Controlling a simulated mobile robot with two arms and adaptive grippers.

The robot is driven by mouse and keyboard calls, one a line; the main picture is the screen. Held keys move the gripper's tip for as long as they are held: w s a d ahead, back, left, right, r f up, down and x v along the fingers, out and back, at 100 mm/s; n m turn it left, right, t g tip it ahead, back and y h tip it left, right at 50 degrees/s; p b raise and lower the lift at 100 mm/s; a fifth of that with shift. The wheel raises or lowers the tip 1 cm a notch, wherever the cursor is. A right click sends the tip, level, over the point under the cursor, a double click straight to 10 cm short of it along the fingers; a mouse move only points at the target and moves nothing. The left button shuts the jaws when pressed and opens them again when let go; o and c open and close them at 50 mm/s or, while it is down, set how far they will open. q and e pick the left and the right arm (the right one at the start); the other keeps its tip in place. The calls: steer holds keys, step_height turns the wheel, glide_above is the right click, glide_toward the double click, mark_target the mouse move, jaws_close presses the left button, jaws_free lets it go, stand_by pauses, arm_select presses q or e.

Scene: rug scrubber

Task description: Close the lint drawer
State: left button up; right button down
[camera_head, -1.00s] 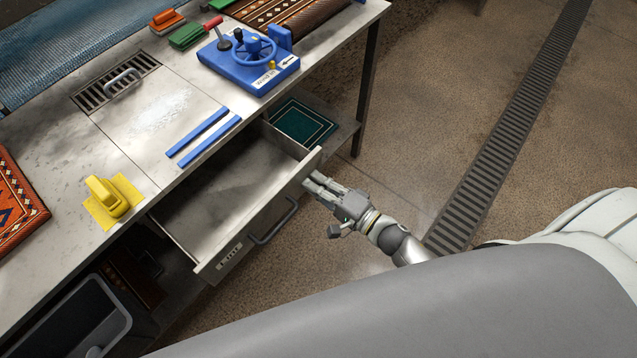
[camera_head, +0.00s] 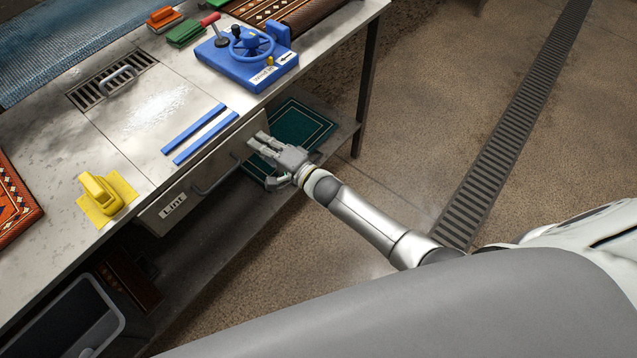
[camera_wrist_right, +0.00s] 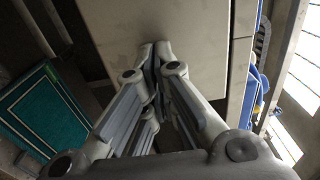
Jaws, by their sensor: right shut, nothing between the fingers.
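The lint drawer (camera_head: 176,201) is a grey metal drawer under the steel table, with a "Lint" label and a dark bar handle (camera_head: 215,177). Its front sits at about the table's front edge, and no inside of the drawer shows. My right gripper (camera_head: 257,141) is shut and empty, with its fingertips at the right end of the drawer front, right of the handle. In the right wrist view the shut fingertips (camera_wrist_right: 155,48) are against or very close to the plain drawer front (camera_wrist_right: 190,30). My left gripper is not in view.
On the table (camera_head: 60,242) are a yellow scrubber (camera_head: 101,193), two blue strips (camera_head: 200,130), a blue control box with a wheel (camera_head: 245,62), and red and green brushes. Open floor lies right.

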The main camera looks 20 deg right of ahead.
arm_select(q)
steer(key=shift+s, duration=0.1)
arm_select(e)
steer(key=shift+w+r, duration=0.15)
steer(key=shift+r, duration=0.15)
